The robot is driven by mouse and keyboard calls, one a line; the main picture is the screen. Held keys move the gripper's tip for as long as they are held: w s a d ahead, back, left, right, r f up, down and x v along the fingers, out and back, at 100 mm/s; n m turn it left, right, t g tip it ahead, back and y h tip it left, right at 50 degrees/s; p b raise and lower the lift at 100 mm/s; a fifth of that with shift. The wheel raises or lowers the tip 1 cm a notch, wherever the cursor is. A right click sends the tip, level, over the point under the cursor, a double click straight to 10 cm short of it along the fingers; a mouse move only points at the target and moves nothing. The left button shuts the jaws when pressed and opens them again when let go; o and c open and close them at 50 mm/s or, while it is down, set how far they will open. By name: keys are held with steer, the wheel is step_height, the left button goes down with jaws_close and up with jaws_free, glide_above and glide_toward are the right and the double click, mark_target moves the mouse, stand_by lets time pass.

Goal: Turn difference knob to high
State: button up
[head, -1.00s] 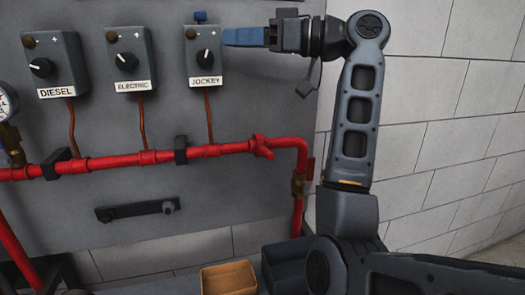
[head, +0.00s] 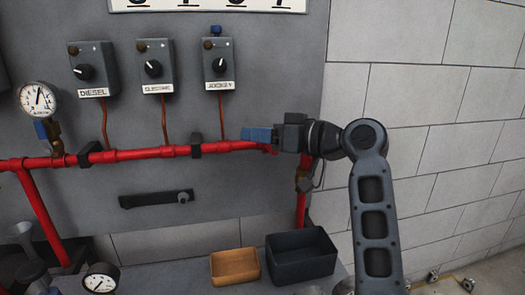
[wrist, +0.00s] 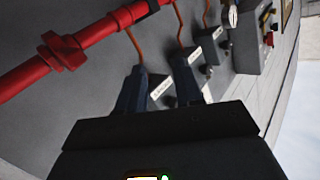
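Three grey control boxes hang on the grey panel in the head view, each with a black knob: the diesel knob (head: 84,72), the electric knob (head: 153,69) and the jockey knob (head: 219,66). No label reading "difference" or "high" is legible, so I cannot tell which control that is. A dark bar with a small round knob (head: 184,198) is fixed lower on the panel. My gripper (head: 247,135) is below and right of the jockey box, in front of the red pipe. In the wrist view its two blue fingers (wrist: 160,64) are apart, with nothing between them.
A red pipe (head: 120,155) crosses the panel, with a pressure gauge (head: 38,99) at the left. A second gauge (head: 100,278) is at the lower left. An orange bin (head: 234,280) and a black bin (head: 300,272) stand below. A white block wall (head: 430,90) is at the right.

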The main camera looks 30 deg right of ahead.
steer(key=shift+s+f+m+h, duration=0.2)
steer(key=shift+s+f+h, duration=0.1)
steer(key=shift+f, duration=0.5)
steer(key=shift+s+f+m+h, duration=0.2)
steer(key=shift+s+f, duration=0.05)
steer(key=shift+f, duration=0.5)
steer(key=shift+o, duration=0.3)
